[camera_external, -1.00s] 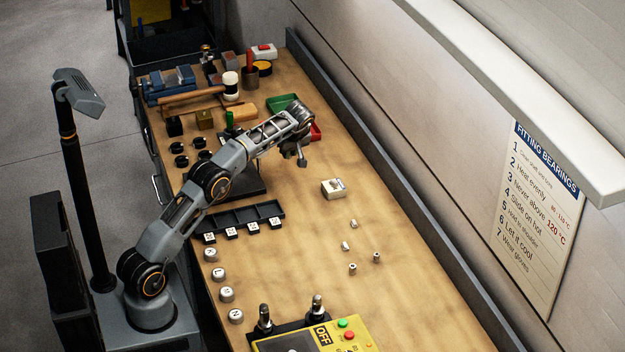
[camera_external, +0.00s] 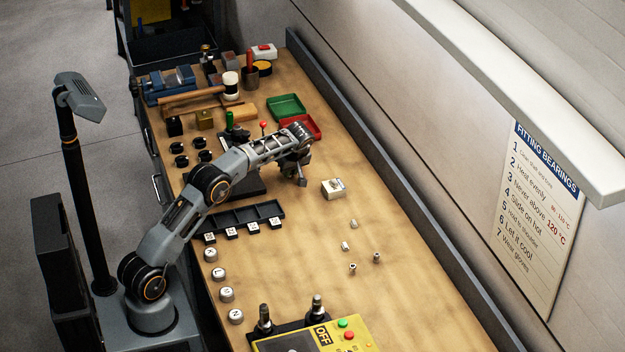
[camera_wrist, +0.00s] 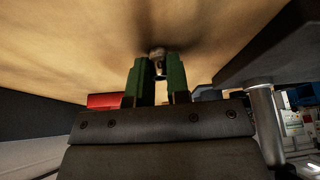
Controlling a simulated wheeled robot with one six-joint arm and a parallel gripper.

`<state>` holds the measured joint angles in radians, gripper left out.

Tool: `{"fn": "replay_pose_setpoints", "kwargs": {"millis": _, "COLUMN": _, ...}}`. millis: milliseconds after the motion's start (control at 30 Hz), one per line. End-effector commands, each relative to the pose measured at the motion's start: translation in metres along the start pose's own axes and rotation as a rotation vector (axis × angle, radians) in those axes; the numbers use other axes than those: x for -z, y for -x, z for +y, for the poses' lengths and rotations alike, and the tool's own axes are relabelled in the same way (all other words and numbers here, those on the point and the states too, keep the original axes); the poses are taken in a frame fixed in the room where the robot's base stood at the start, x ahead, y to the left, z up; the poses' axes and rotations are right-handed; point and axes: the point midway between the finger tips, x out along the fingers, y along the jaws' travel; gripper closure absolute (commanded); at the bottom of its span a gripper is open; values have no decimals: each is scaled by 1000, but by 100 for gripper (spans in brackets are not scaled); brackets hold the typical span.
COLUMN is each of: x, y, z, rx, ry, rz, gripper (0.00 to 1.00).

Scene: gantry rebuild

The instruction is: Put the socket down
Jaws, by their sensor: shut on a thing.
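My gripper (camera_external: 301,180) is over the bench, left of a small white box with a picture on it. In the wrist view, its two green fingers (camera_wrist: 158,80) are shut on the socket (camera_wrist: 158,53), a small metallic cylinder. The socket's end sticks out past the fingertips, towards the wooden bench top (camera_wrist: 80,40). A dark shadow lies on the wood close to it. I cannot tell whether the socket touches the bench. In the external view the socket is too small to make out at the gripper.
The white box (camera_external: 334,189) stands just right of my gripper. Red tray (camera_external: 313,121) and green tray (camera_external: 286,101) lie behind it. Several small metal pieces (camera_external: 345,246) are spread nearer the camera. A black divided tray (camera_external: 240,217) is left. Bare wood surrounds the pieces.

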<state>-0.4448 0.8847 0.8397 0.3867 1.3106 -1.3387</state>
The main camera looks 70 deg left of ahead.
Motion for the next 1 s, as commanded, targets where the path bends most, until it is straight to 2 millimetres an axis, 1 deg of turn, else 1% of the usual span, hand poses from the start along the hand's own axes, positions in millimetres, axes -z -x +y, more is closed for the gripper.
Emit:
{"fn": "replay_pose_setpoints", "kwargs": {"millis": 67, "x": -1, "y": -3, "z": 0, "rx": 1, "ry": 0, "rz": 0, "gripper": 100}}
{"fn": "replay_pose_setpoints", "kwargs": {"millis": 100, "x": -1, "y": -3, "z": 0, "rx": 0, "ry": 0, "rz": 0, "gripper": 82}}
{"fn": "replay_pose_setpoints", "kwargs": {"millis": 367, "x": -1, "y": -2, "z": 0, "rx": 1, "ry": 0, "rz": 0, "gripper": 58}}
{"fn": "replay_pose_setpoints", "kwargs": {"millis": 567, "x": -1, "y": -2, "z": 0, "rx": 0, "ry": 0, "rz": 0, "gripper": 58}}
{"fn": "replay_pose_setpoints", "kwargs": {"millis": 700, "x": 0, "y": 5, "z": 0, "rx": -1, "ry": 0, "rz": 0, "gripper": 58}}
{"fn": "replay_pose_setpoints", "kwargs": {"millis": 767, "x": 0, "y": 12, "z": 1, "rx": -2, "ry": 0, "rz": 0, "gripper": 58}}
{"fn": "replay_pose_setpoints", "kwargs": {"millis": 1000, "x": 1, "y": 58, "z": 1, "rx": -3, "ry": 0, "rz": 0, "gripper": 58}}
